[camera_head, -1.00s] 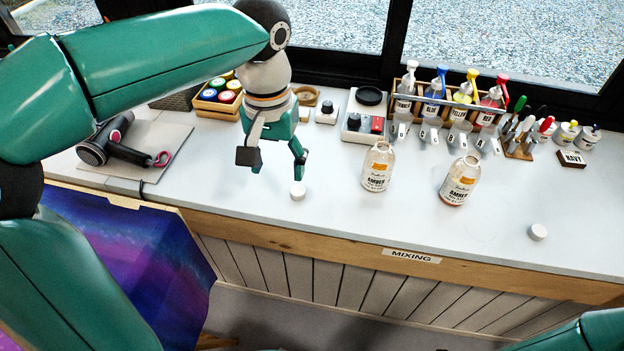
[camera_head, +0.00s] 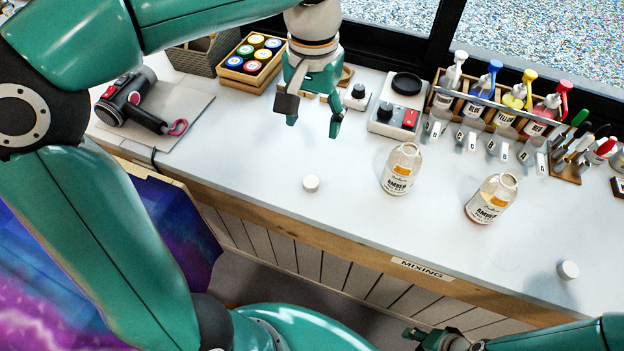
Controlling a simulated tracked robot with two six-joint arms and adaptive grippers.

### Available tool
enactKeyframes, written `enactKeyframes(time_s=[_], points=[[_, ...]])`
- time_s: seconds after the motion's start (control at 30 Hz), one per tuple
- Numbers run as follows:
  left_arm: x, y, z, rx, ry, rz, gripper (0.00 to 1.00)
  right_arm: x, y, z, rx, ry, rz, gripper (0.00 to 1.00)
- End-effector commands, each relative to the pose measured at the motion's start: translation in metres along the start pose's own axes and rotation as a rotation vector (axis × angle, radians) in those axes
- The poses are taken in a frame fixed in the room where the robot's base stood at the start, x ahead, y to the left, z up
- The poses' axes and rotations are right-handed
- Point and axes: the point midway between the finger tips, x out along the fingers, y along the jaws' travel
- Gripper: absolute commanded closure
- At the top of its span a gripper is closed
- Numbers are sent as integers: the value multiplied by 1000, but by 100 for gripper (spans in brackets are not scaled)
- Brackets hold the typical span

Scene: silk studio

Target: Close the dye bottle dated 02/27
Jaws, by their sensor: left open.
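Two clear glass bottles labelled AMBER stand uncapped on the counter. The left amber bottle (camera_head: 401,170) looks nearly empty. The right amber bottle (camera_head: 490,200) holds a little dark liquid at its base. The dates on both labels are too small to read. A white cap (camera_head: 311,183) lies on the counter left of the bottles, and another white cap (camera_head: 568,270) lies near the front edge at the right. My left gripper (camera_head: 312,122) is open and empty above the counter, behind the left cap. My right gripper (camera_head: 425,336) is partly visible at the bottom edge; its jaws are unclear.
A wooden rack of coloured pump bottles (camera_head: 497,104) stands behind the bottles, with a scale (camera_head: 397,118) to its left. A box of coloured jars (camera_head: 254,58) and a hair dryer (camera_head: 130,104) on a grey mat are at the left. Counter around the caps is clear.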

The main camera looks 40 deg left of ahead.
Motion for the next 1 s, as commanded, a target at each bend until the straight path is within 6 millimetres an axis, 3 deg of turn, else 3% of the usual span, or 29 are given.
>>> enactKeyframes(time_s=[0.5,0.67,1.0], points=[[98,0,1,2,-4,-2,36,14,5,0,0,0,0,60],[110,0,1,2,-2,-1,36,14,5,0,0,0,0,60],[111,1,1,3,-1,0,36,14,5,0,0,0,0,60]])
